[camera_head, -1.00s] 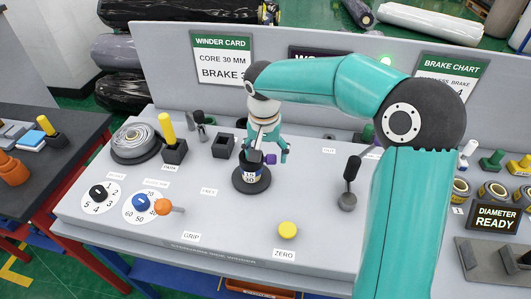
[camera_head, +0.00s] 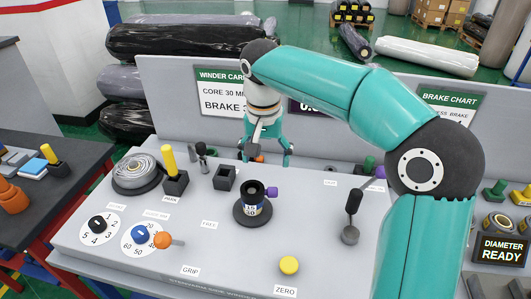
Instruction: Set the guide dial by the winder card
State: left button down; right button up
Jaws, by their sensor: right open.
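The winder card (camera_head: 222,90) on the back panel reads CORE 30 MM and BRAKE, with the brake figure partly cut off by my arm. My right gripper (camera_head: 266,160) is open and empty, hanging behind the black spindle (camera_head: 253,206) that carries a labelled core. It is apart from the spindle and far from both dials. My left gripper is out of view.
An orange-knobbed lever (camera_head: 163,240) sits close against the blue dial's right side. A yellow button (camera_head: 289,265) and black lever (camera_head: 352,215) are at right.

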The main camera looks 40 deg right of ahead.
aim_at(140, 233)
jog(key=k, duration=1)
